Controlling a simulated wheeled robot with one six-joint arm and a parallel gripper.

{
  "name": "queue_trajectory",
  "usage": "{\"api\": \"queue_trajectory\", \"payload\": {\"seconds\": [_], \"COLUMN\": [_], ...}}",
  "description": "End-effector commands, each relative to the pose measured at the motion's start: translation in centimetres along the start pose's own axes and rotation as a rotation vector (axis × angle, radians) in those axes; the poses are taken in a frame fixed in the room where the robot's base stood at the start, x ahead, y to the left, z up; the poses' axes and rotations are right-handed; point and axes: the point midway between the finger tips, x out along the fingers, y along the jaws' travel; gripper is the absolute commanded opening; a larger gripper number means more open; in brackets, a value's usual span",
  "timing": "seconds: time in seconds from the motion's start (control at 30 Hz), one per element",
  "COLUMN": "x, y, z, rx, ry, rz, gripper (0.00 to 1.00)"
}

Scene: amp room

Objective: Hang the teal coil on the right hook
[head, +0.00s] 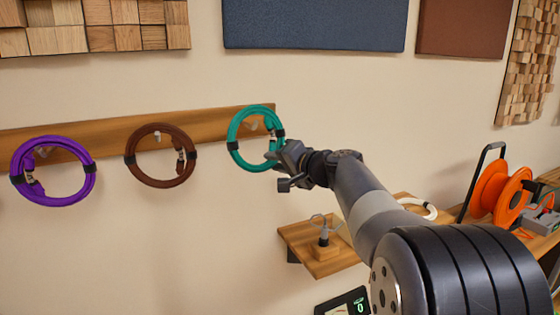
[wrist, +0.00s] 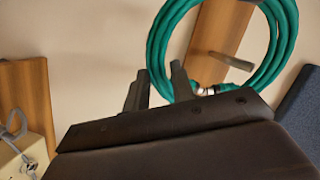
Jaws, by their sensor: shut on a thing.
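The teal coil (head: 233,137) is a ring of cable with dark bands, at the right end of the wooden wall rail (head: 95,131). My gripper (head: 274,158) is shut on the lower right of the coil. The right hook (head: 251,126) shows through the coil's opening. In the wrist view the teal coil (wrist: 287,45) rises above my fingers (wrist: 155,88), and the hook (wrist: 232,61) appears inside the ring. I cannot tell whether the coil rests on the hook.
A brown coil (head: 131,158) and a purple coil (head: 52,199) hang on the rail to the left. A small wooden shelf (head: 297,236) with a cable stand sits below my gripper. An orange cable reel (head: 490,187) stands at the right. The wall below the rail is clear.

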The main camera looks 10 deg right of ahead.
Motion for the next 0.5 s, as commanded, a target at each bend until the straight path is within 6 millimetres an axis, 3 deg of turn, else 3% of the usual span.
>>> {"api": "queue_trajectory", "payload": {"seconds": [0.5], "x": [3.0], "y": [-0.2], "z": [-1.0], "rx": [0.000], "ry": [0.000], "rz": [-0.002], "gripper": [0.00]}}
